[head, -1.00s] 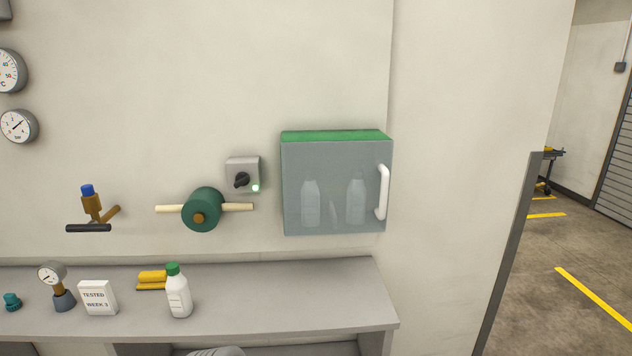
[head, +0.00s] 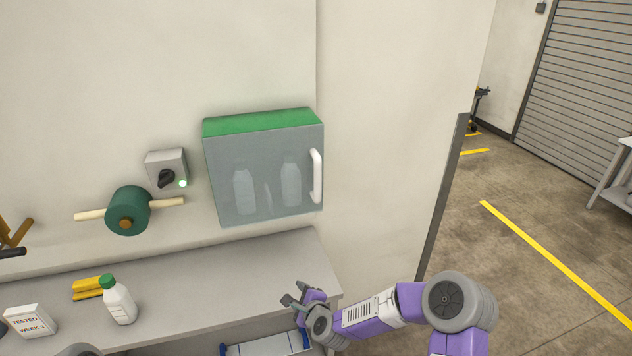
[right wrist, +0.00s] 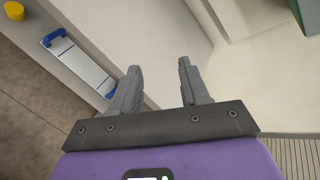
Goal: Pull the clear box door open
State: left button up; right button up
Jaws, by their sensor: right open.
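The clear box (head: 262,122) is fixed to the wall, with a green top and a see-through front door (head: 262,195) that looks shut. A white upright handle (head: 316,176) sits at the door's right edge. Bottles show faintly behind the door. My right gripper (head: 293,293) is open and empty, below the handle and apart from it, near the counter's right end. Its two spread fingers also show in the right wrist view (right wrist: 158,66), with nothing between them. My left gripper is not in view.
A grey counter (head: 230,270) runs below the box, with a white green-capped bottle (head: 120,305) on it. A blue-handled tray (head: 265,347) sits below the counter.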

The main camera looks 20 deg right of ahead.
jog(key=w+d+r+m+t+h+p, duration=0.1)
jog(key=w+d+r+m+t+p, duration=0.2)
jog(key=r, duration=0.5)
jog(key=w+d+r+m+h, duration=0.1)
jog(key=w+r+m, duration=0.2)
jog(key=r+m, duration=0.35)
jog(key=m+t+h+p, duration=0.2)
jog(key=m+h+p, duration=0.1)
jog(key=m, duration=0.3)
send_near(318, 179)
jog(key=w, duration=0.4)
jog(key=shift+d, duration=0.3)
pick_arm(q)
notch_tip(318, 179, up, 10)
jog(key=p, duration=0.2)
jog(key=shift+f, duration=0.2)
pick_arm(e)
jog(key=shift+w+d+f, duration=0.1)
jog(key=shift+w+d, duration=0.05)
jog(key=shift+w, duration=1)
jog(key=shift+w+d, duration=0.2)
jog(key=shift+w, duration=1)
jog(key=shift+w+d+f, duration=0.1)
jog(key=shift+w+d, duration=0.05)
jog(key=shift+w, duration=1)
jog(key=shift+c, duration=0.3)
grip_shut()
